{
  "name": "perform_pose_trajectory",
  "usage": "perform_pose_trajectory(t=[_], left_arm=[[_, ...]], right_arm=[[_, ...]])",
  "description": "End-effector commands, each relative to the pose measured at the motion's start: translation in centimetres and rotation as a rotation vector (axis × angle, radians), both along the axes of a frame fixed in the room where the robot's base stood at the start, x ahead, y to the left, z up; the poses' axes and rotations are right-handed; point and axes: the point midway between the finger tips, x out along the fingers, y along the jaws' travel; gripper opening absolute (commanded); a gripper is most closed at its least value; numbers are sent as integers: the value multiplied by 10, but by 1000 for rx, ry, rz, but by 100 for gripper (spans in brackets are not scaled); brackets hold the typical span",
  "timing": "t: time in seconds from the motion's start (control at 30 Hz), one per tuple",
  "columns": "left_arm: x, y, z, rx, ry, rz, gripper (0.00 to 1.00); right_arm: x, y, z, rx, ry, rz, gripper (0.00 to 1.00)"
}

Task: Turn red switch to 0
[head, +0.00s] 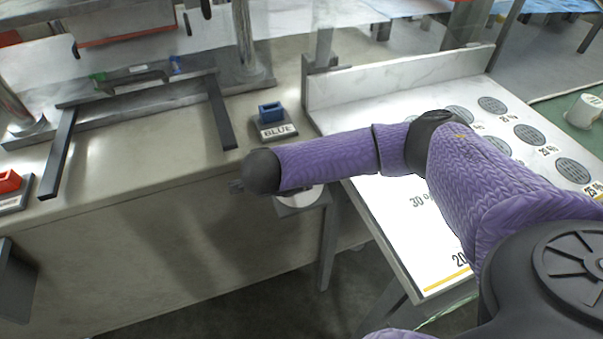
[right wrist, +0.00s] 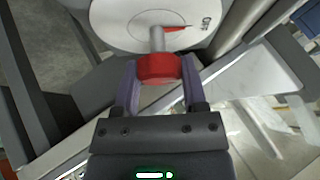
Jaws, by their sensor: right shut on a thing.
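The red switch (right wrist: 158,69) shows in the right wrist view as a red knob on a light shaft. It stands in front of a round white dial plate (right wrist: 113,22) with a thin red pointer and dark lettering that looks like "OFF". My right gripper (right wrist: 158,76) is shut on the red knob, one finger on each side. In the head view the right arm's dark wrist end hides the knob and most of the gripper. Part of the white dial (head: 302,198) shows there beside the counter front. My left gripper is in neither view.
A blue block on a base labelled BLUE (head: 270,115) stands on the counter (head: 130,170) above the dial. A red block (head: 8,182) sits at the far left. A white board with grey discs (head: 415,215) lies under my right arm.

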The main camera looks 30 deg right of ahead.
Motion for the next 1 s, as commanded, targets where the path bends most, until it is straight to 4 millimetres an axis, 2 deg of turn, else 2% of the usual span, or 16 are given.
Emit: perform_pose_trajectory(t=[0.03, 0.07, 0.2, 0.53, 0.8, 1.0], left_arm=[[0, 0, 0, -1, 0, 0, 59], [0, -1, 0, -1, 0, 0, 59], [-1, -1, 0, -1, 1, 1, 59], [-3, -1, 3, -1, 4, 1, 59], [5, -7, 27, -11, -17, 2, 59], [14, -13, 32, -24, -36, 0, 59]], right_arm=[[0, 0, 0, 0, 0, 2, 0], [0, 0, 0, 0, 0, 2, 59], [0, 0, 0, 0, -1, 1, 88], [-1, 4, 5, 3, -1, 2, 90], [-21, 42, 56, 3, -3, 5, 90], [-30, 58, 74, 1, -1, 2, 90]])
